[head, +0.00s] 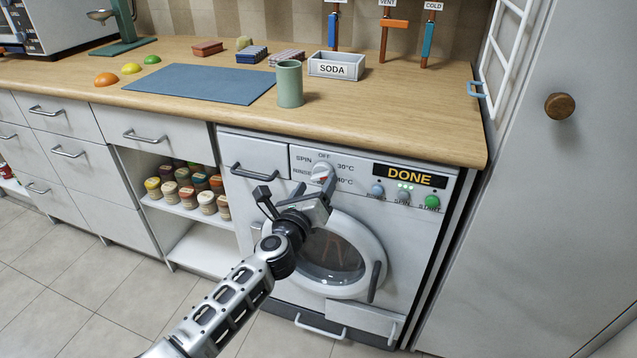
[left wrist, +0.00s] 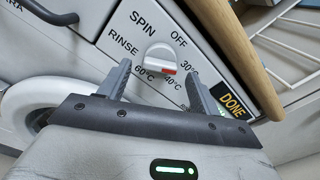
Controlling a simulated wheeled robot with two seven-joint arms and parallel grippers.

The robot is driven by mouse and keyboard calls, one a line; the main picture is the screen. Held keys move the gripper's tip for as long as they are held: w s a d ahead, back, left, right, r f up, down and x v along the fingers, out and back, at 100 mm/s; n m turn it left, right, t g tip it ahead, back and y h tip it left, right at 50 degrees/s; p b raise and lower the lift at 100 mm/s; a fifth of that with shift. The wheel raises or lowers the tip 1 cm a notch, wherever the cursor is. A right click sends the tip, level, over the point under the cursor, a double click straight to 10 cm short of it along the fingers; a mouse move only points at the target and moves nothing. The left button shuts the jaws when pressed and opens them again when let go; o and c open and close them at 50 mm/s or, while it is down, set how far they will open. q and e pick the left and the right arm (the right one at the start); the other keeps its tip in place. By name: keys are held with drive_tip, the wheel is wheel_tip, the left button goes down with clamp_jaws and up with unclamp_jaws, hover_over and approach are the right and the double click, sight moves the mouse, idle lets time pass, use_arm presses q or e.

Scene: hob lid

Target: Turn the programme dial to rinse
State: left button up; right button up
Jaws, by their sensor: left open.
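The programme dial (head: 320,170) is a white knob with a red mark, on the washing machine's front panel. It also shows in the left wrist view (left wrist: 159,53), ringed by the labels OFF, SPIN, RINSE, 60°C, 40°C and 30°. The red mark lies on the 40°C side, away from RINSE (left wrist: 124,46). My left gripper (head: 294,194) is open and empty in front of the panel. In the left wrist view its fingertips (left wrist: 158,69) appear to either side of the dial, apart from it. My right gripper is not in view.
The washing machine (head: 265,153) has a DONE display (head: 410,175), several buttons and a round door (head: 335,260) below the dial. A drawer handle (head: 252,172) is left of the dial. The wooden worktop (head: 400,115) overhangs above. A tall cabinet (head: 540,200) stands right.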

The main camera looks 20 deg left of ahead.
sight(322, 175)
use_arm(q)
drive_tip(key=shift+w+d, duration=0.1)
drive_tip(key=shift+w, duration=1.3)
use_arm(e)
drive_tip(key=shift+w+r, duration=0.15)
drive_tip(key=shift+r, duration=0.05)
use_arm(q)
drive_tip(key=c, duration=1)
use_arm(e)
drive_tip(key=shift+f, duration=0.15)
